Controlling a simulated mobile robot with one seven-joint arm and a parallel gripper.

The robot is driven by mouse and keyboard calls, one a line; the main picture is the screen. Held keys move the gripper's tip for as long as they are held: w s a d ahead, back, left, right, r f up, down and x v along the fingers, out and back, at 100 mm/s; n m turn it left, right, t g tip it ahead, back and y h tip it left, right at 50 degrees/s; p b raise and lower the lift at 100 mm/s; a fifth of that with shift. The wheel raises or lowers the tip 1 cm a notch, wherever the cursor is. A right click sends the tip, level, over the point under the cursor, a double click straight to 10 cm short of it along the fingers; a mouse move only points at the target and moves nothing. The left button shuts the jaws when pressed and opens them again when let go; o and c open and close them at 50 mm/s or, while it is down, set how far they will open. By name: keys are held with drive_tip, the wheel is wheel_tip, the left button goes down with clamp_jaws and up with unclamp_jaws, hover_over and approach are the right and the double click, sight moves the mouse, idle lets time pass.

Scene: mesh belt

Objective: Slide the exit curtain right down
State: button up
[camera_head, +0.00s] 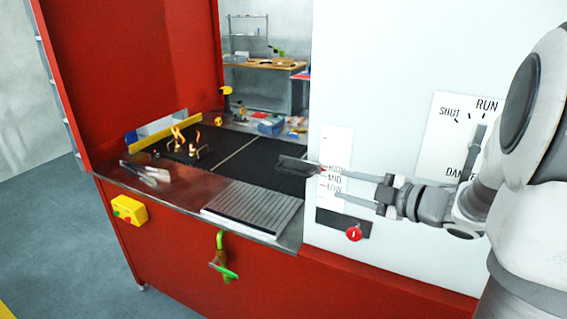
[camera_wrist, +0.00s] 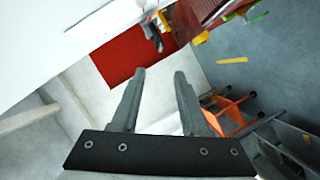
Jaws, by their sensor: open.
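A dark flat bar (camera_head: 298,165) sticks out at the left edge of the white panel, over the black mesh belt (camera_head: 272,174). It may be the exit curtain or its handle; I cannot tell for sure. Beside it, a scale plate (camera_head: 334,152) on the panel is marked with MID and LOW, and the bar is near the upper marks. My gripper (camera_head: 337,184) is open in front of the scale, fingers pointing left, just right of and below the bar. In the wrist view my gripper (camera_wrist: 160,73) is open with nothing between its fingers.
A red knob (camera_head: 354,233) sits below the scale. A ribbed metal plate (camera_head: 254,206) lies at the counter's front, with a green-handled valve (camera_head: 222,258) below. Tongs (camera_head: 146,172) lie on the counter.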

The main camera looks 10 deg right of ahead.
sight(296, 173)
drive_tip(key=p+x, duration=0.2)
drive_tip(key=x, duration=1.5)
drive_tip(key=shift+a, duration=0.25)
clamp_jaws()
idle(0.6)
